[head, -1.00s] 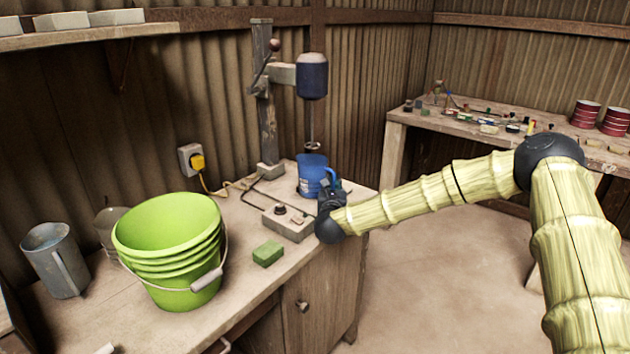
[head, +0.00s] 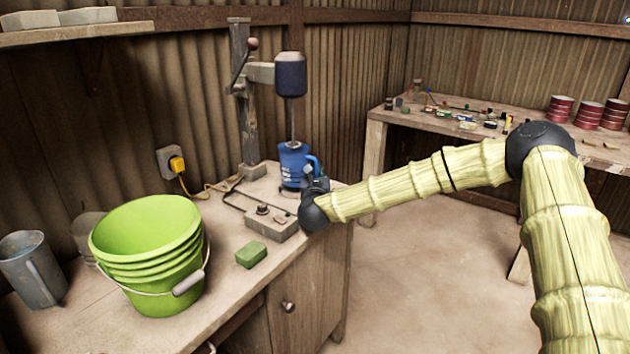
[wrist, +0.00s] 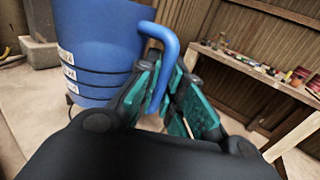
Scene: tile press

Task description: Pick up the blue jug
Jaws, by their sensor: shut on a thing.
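The blue jug (head: 292,164) stands upright under the mixer at the back right of the bench in the head view. The mixer's shaft runs down into its mouth. In the wrist view the jug (wrist: 95,45) fills the upper left, with its handle (wrist: 168,60) on the right side. My gripper (wrist: 163,100) is shut on the handle, with the handle between its teal fingers. In the head view my gripper (head: 315,185) is at the jug's right side and partly hidden by my wrist. Whether the jug's base touches the bench is hard to tell.
The mixer (head: 291,75) hangs directly above the jug. A control box (head: 270,222), a green sponge (head: 251,254), a green bucket (head: 150,255) and a grey jug (head: 32,268) stand on the bench. A second table (head: 400,115) with small items and red tins is at the right.

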